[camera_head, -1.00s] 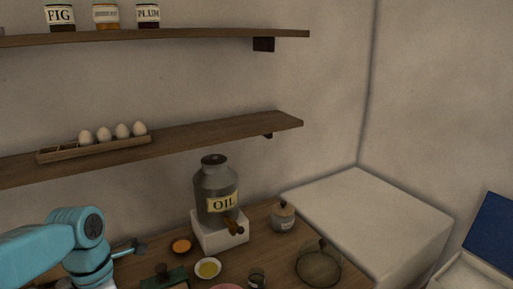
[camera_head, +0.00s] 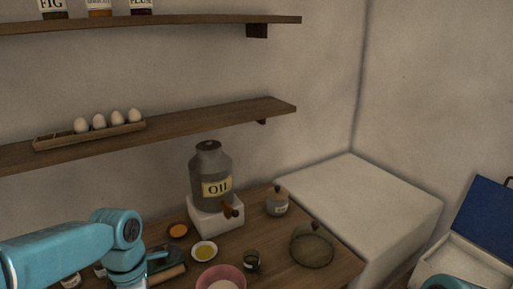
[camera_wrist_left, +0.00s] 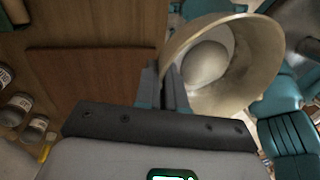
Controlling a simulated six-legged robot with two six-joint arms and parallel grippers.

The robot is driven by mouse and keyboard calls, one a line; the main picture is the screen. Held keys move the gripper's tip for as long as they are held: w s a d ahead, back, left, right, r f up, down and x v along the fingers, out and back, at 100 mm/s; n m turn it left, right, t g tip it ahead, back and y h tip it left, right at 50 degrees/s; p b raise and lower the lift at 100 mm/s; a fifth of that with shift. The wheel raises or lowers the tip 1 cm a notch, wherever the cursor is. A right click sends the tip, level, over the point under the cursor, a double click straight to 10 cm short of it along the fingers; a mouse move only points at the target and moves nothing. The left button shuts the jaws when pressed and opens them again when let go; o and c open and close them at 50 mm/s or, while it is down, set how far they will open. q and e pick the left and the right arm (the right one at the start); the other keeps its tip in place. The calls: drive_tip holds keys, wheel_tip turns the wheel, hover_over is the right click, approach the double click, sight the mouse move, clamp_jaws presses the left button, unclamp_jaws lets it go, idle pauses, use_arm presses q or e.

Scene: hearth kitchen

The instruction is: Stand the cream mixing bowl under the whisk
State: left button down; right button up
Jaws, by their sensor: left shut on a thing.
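In the left wrist view, the cream mixing bowl (camera_wrist_left: 262,62) is at the upper right, its opening turned partly to the camera. A pale rounded shape shows inside; I cannot tell if it is contents or the bowl's bottom. My left gripper (camera_wrist_left: 163,78) is shut on the bowl's rim at its left side. In the head view, my left arm comes in from the lower left; its gripper and the bowl cannot be made out there. The whisk is not recognisable in either view. My right gripper is not in view.
The wooden counter holds an oil can (camera_head: 211,172) on a white block, a lidded jar (camera_head: 277,203), a glass-domed dish (camera_head: 312,246), a pink bowl (camera_head: 221,277) and small dishes. In the wrist view, a reddish-brown board (camera_wrist_left: 92,88) lies left of the gripper, with several jars beyond.

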use_arm(q)
drive_tip(key=w+d+f+m+t+y, duration=0.1)
drive_tip(key=w+f+m, duration=0.1)
drive_tip(key=m, duration=0.9)
drive_tip(key=w+d+f+m+t+y, duration=0.1)
drive_tip(key=f+m, duration=0.4)
drive_tip(key=m, duration=0.7)
drive_tip(key=shift+w+d+f+y, duration=0.25)
drive_tip(key=shift+w+d+y, duration=0.35)
drive_tip(key=shift+w, duration=0.2)
drive_tip(key=shift+s, duration=0.1)
drive_tip(key=shift+d, duration=0.1)
